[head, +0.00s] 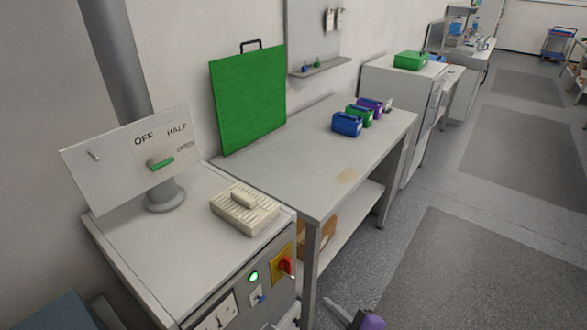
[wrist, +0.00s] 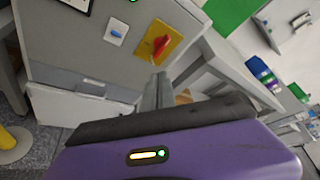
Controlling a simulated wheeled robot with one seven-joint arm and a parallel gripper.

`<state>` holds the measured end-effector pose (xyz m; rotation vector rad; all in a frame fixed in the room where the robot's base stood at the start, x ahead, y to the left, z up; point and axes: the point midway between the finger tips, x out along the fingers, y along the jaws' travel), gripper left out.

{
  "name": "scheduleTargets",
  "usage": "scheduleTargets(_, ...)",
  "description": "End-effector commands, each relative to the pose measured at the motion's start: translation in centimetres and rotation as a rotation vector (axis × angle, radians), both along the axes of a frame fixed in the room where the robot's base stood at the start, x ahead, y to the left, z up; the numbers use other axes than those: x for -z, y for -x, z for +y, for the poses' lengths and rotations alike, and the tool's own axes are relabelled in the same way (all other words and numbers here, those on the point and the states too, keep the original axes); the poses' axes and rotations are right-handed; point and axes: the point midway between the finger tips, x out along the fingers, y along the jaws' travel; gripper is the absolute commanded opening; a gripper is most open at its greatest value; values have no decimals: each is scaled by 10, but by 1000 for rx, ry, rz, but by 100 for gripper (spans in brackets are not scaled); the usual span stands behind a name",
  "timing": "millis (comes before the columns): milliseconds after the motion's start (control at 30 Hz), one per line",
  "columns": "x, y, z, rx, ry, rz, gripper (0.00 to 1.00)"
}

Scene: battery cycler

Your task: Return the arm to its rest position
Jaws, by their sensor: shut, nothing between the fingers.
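My gripper (wrist: 162,78) shows in the wrist view as a grey pair of fingers beyond the black edge of my purple hand. The fingers are together and hold nothing. They point towards the cabinet front with its red rotary switch (wrist: 161,42) on a yellow plate, and appear apart from it. In the head view my gripper (head: 328,303) is at the bottom edge, partly cut off, low in front of the cabinet and bench. The red switch (head: 286,265) and a lit green lamp (head: 253,276) show on the cabinet front.
The cabinet (head: 150,253) carries a beige block (head: 250,222) and a sign panel with a green handle (head: 160,165). The bench (head: 280,160) to its right holds small blue, green and purple boxes and a green board (head: 248,98). Open floor (head: 440,270) lies to the right.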

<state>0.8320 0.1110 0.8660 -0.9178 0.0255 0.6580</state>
Motion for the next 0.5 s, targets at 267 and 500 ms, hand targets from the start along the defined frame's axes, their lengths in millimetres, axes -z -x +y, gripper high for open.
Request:
scheduleTargets(267, -10, 76, -72, 73, 785, -334, 0)
scheduleTargets(500, -55, 166, -110, 45, 1407, -524, 0)
